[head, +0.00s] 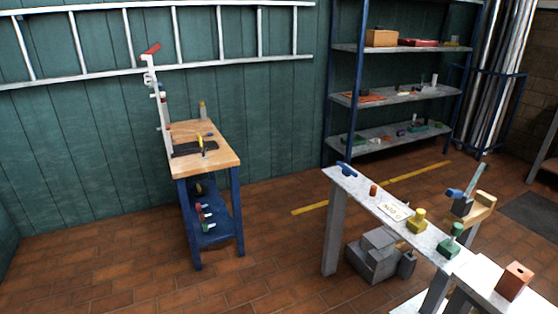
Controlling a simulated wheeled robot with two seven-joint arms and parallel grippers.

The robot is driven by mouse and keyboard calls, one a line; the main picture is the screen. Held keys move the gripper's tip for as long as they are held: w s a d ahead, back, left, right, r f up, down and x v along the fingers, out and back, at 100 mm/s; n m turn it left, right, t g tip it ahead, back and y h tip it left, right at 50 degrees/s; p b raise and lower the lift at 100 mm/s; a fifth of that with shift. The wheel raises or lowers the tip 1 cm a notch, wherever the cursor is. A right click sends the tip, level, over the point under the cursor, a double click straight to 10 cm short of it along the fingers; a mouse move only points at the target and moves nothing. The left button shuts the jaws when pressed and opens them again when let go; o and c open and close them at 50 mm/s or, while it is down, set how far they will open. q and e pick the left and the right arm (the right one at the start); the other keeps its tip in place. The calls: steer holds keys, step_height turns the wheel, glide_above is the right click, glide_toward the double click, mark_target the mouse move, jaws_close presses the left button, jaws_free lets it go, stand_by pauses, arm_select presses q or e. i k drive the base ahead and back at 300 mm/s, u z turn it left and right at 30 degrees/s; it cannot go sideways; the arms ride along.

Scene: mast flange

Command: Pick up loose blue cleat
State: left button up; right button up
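A blue piece shaped like a cleat (346,169) lies at the far left end of the narrow grey bench (357,187). A second blue piece (454,193) shows farther right, by a wooden block with an upright grey-blue bar. I cannot tell whether it is a cleat or whether it is fixed. Neither of my grippers is in view.
The bench also carries an orange-brown cylinder (373,190), a white label (394,211), a yellow piece (417,221) and a green piece (450,243). Grey blocks (373,257) sit beneath. A wooden workbench (221,159) stands left; open floor (283,245) lies between.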

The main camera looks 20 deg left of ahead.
mark_target(346, 172)
steer(key=u, duration=1.2)
steer(key=i, duration=2.75)
steer(key=z, duration=1.4)
steer(key=i, duration=0.6)
steer(key=z, duration=0.6)
